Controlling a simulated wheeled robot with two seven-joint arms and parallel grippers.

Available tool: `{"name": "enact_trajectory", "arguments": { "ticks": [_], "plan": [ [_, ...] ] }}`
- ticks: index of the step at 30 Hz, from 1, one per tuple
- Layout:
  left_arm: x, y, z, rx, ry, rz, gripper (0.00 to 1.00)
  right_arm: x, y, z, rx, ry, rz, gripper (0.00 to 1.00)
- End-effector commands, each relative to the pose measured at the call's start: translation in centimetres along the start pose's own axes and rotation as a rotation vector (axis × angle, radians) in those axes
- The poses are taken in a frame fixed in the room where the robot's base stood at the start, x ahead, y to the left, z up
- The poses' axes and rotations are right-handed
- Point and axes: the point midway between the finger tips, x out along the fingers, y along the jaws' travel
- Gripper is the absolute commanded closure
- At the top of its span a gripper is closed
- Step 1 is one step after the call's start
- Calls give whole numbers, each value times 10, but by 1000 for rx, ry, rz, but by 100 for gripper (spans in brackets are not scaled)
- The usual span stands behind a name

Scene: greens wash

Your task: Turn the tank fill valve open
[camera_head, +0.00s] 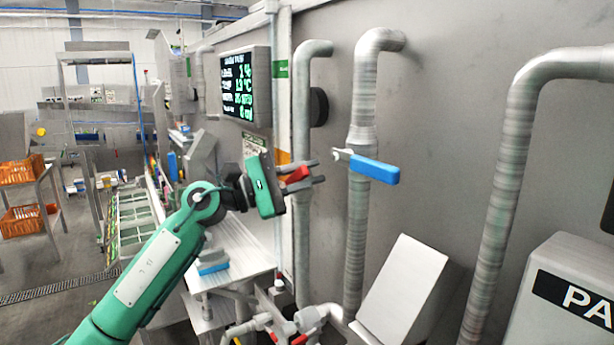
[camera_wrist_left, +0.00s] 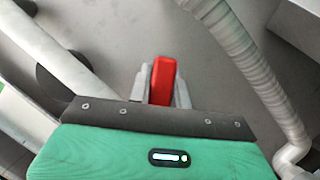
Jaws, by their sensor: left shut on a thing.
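My left gripper (camera_head: 316,172) is shut on a red lever handle (camera_head: 298,175) in front of the left wall pipe (camera_head: 302,110). In the left wrist view the red handle (camera_wrist_left: 162,80) stands between the two grey fingers of my left gripper (camera_wrist_left: 161,88). Where the red handle joins its valve is hidden. A blue lever handle (camera_head: 375,170) points right and slightly down on the middle pipe (camera_head: 364,90), apart from my gripper. No label shows which handle is the tank fill valve. My right gripper is not in view.
A screen (camera_head: 246,87) with green figures hangs behind my left arm. A third pipe (camera_head: 508,180) and a tilted grey panel (camera_head: 402,290) stand to the right. Smaller pipes and valves (camera_head: 290,322) lie below. Orange crates (camera_head: 22,170) sit on a rack at far left.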

Motion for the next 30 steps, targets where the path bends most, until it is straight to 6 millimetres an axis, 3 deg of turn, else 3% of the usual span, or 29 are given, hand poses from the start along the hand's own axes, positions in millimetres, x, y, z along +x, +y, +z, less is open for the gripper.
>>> {"name": "enact_trajectory", "arguments": {
  "ticks": [1, 2, 5, 17, 30],
  "plan": [
    [0, 0, 0, 0, 0, -1, 100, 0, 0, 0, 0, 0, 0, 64],
    [0, 0, 0, 0, 0, -1, 76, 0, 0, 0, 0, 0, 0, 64],
    [0, 0, 0, 0, 0, -1, 58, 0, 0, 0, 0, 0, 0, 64],
    [-10, -2, -2, 1, 1, 0, 58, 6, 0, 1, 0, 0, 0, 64],
    [-103, -4, -3, 2, 3, 0, 58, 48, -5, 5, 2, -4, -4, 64]
  ]
}}
